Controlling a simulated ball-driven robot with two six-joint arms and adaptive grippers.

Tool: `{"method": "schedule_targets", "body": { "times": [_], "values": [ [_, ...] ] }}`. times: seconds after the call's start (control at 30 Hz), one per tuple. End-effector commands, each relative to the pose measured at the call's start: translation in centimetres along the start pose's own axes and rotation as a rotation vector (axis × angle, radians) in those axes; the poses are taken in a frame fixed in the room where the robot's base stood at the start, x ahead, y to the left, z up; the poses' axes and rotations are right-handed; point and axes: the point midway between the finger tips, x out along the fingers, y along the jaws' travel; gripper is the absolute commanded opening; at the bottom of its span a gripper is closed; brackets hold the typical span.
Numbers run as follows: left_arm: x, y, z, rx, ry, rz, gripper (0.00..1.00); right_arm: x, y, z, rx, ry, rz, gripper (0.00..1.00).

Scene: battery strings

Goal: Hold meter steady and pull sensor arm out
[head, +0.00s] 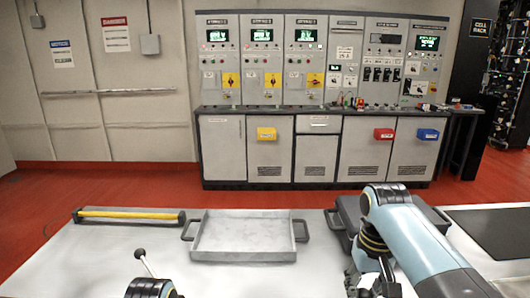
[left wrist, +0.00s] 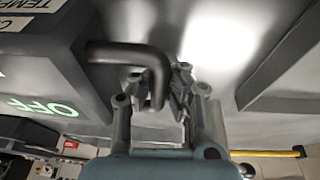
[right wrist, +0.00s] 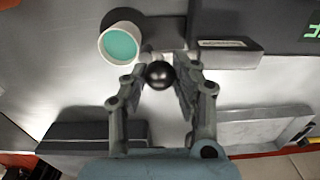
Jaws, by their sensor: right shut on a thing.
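The meter is a dark grey box (left wrist: 60,75) with green OFF lettering at the left of the left wrist view; it is outside the head view. Its bent black handle (left wrist: 155,62) lies between the fingers of my left gripper (left wrist: 158,82); I cannot tell whether they clamp it. My right gripper (right wrist: 163,78) is shut on a black ball knob (right wrist: 160,75), seemingly the sensor arm's end. A grey labelled block (right wrist: 228,52), probably part of the meter or its arm, is beside the knob. My right gripper also shows at the bottom of the head view (head: 372,288).
A grey tray (head: 245,255) and a yellow-barred tool (head: 130,214) lie on the white bench. A dark case (head: 348,216) is behind my right gripper. A white cup with teal inside (right wrist: 120,43) is near it.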

Motion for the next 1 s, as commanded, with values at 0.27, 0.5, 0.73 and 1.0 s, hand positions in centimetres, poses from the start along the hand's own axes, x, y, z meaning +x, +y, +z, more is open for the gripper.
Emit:
{"method": "schedule_targets", "body": {
  "times": [0.27, 0.5, 0.73, 1.0],
  "values": [
    [0.0, -0.2, 0.0, 0.002, 0.000, -0.003, 0.00, -0.1, 1.0, -0.1, 0.001, 0.003, 0.006, 0.00],
    [0.0, -0.1, 0.0, 0.002, 0.000, -0.003, 0.00, -0.1, 0.9, -0.1, 0.001, 0.003, 0.005, 0.00],
    [0.0, -0.1, 0.0, 0.002, 0.000, -0.003, 0.00, -0.1, 1.3, -0.1, 0.001, 0.003, 0.004, 0.00],
    [0.0, -0.2, 0.0, 0.002, 0.000, -0.003, 0.00, -0.1, 2.2, -0.1, 0.000, 0.003, 0.005, 0.00]
  ]
}}
